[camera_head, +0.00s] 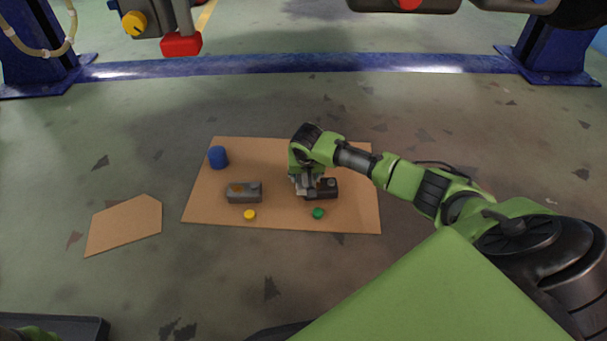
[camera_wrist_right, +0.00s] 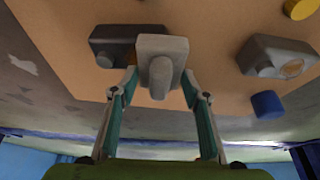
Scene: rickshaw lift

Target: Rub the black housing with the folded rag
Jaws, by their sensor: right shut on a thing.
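The black housing (camera_head: 327,189) sits on the cardboard sheet, right of its middle. My right gripper (camera_head: 304,182) is at its left end, pointing down. In the wrist view the right gripper (camera_wrist_right: 160,86) is shut on a light grey piece with a raised middle, which I take as the folded rag (camera_wrist_right: 163,50). The rag covers part of the black housing (camera_wrist_right: 106,46), whose visible top has a brownish patch. I cannot tell whether the rag presses on the housing. My left gripper is out of view.
The cardboard sheet (camera_head: 215,213) lies on the floor. It also holds a grey housing (camera_head: 244,192) with an orange mark, a blue cylinder (camera_head: 218,157), a yellow cap (camera_head: 250,214) and a green cap (camera_head: 318,213). A separate cardboard piece (camera_head: 125,226) lies left.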

